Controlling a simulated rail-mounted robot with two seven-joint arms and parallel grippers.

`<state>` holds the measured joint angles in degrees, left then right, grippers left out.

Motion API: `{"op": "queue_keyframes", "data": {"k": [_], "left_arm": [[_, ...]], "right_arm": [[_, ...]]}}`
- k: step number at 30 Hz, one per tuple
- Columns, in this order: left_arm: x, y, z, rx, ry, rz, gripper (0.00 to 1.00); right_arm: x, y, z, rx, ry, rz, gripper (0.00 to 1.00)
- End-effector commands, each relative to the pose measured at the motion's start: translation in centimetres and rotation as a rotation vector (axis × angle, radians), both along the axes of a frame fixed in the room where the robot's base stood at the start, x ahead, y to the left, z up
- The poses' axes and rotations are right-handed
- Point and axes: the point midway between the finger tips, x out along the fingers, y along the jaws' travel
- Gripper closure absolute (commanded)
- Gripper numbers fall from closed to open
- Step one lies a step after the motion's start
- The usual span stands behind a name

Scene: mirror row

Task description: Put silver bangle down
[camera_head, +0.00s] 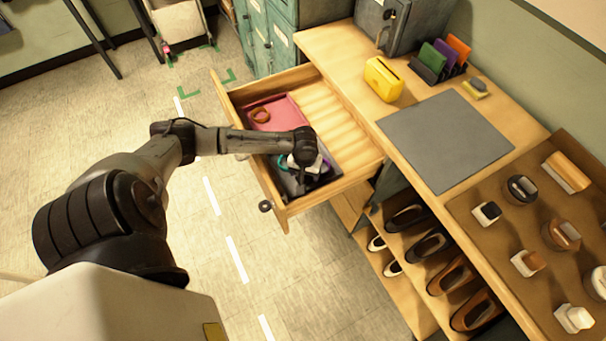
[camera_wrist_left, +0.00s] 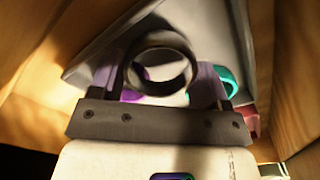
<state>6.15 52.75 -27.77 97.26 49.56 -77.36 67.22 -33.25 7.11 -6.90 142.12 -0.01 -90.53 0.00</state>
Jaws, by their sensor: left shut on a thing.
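My left gripper (camera_head: 308,178) is low over the open drawer (camera_head: 228,100), at the grey tray in its near end. In the left wrist view, my left gripper (camera_wrist_left: 162,78) is shut on the silver bangle (camera_wrist_left: 160,41), a dark grey ring seen between the two fingers. The grey tray (camera_wrist_left: 98,45) is just beyond it. I cannot tell whether the bangle touches the tray. A purple bangle (camera_wrist_left: 132,94) and a teal bangle (camera_wrist_left: 229,82) lie behind the fingers, partly hidden. In the head view the gripper hides the silver bangle. My right gripper is not in view.
A pink tray (camera_head: 285,108) with a brown bangle (camera_head: 261,115) fills the drawer's far left. The slatted right part (camera_head: 335,115) of the drawer is empty. The wooden drawer walls stand close around the gripper. A grey mat (camera_head: 445,140) lies bare on the counter.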

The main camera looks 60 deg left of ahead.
Motion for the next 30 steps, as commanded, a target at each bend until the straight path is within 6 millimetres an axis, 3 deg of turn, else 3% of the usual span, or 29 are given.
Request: {"op": "queue_keyframes", "data": {"k": [1,2,14,15,17,26,30], "left_arm": [[-1.0,0.1,-1.2,0.007,0.032,0.001,0.60],[-1.1,0.1,-1.3,0.007,0.034,0.001,0.65],[-0.8,0.1,-1.6,0.005,0.026,0.001,0.66],[-0.8,0.1,-1.6,0.006,0.025,0.001,0.28],[-0.8,0.1,-1.6,0.006,0.025,0.001,0.22],[-0.8,0.1,-1.4,0.006,0.024,0.001,0.20],[-0.7,0.1,-0.2,0.005,0.023,0.000,0.20]], "right_arm": [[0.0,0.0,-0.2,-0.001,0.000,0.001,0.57],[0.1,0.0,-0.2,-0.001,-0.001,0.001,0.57],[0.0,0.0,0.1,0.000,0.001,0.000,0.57],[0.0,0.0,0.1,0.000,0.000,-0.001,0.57],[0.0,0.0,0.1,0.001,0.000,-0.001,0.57],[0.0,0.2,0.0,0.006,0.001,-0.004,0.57],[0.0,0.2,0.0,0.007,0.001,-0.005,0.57]]}}
